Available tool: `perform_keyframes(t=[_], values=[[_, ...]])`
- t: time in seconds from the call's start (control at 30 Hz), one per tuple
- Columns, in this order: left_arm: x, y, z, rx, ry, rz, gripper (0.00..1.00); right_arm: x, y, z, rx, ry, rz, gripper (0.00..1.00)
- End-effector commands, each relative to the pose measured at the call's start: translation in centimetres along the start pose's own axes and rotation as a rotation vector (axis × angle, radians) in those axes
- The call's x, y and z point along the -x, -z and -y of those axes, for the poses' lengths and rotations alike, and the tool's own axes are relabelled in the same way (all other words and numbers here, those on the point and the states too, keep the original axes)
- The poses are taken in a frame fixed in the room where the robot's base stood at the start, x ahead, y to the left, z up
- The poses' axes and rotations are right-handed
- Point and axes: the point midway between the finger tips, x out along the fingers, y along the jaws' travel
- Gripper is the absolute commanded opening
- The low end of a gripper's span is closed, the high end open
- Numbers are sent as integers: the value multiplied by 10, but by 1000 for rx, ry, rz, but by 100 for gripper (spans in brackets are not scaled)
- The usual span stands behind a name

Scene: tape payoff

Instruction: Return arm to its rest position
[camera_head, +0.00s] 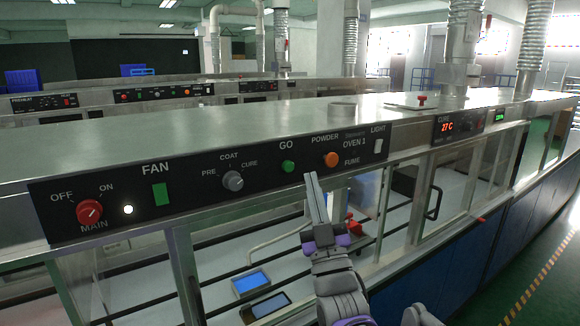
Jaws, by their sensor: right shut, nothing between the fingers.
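My right gripper (311,178) shows in the head view, pointing up in front of the oven's control panel (265,188). Its fingers are shut with nothing between them. The tips are just below the panel's lower part, between the green GO button (288,166) and the orange POWDER knob (331,159). I cannot tell whether they touch the panel. My right arm comes in from the bottom, right of centre. My left gripper is not in view.
The panel also carries a red MAIN knob (89,211), a green FAN switch (160,194), a grey knob (232,180) and a white LIGHT switch (378,146). A display (447,127) reads 27 C. Glazed bays lie below. Green floor (535,255) is clear at right.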

Motion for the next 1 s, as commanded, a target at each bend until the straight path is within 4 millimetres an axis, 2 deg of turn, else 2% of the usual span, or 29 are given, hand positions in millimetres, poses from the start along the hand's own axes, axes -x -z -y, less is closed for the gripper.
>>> perform_keyframes(t=[0.47,0.57,0.67,0.77,0.87,0.97,1.0], values=[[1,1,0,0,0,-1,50,7,4,-5,-1,1,5,0],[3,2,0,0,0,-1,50,13,-4,-9,-4,10,63,0],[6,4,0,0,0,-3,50,32,-24,-16,-14,33,210,0],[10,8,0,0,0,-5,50,73,-55,-27,-38,56,437,0],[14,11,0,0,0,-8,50,131,-85,-37,-71,68,690,0],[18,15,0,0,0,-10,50,202,-108,-45,-109,66,943,0],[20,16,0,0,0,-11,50,232,-114,-47,-127,62,1043,0]])
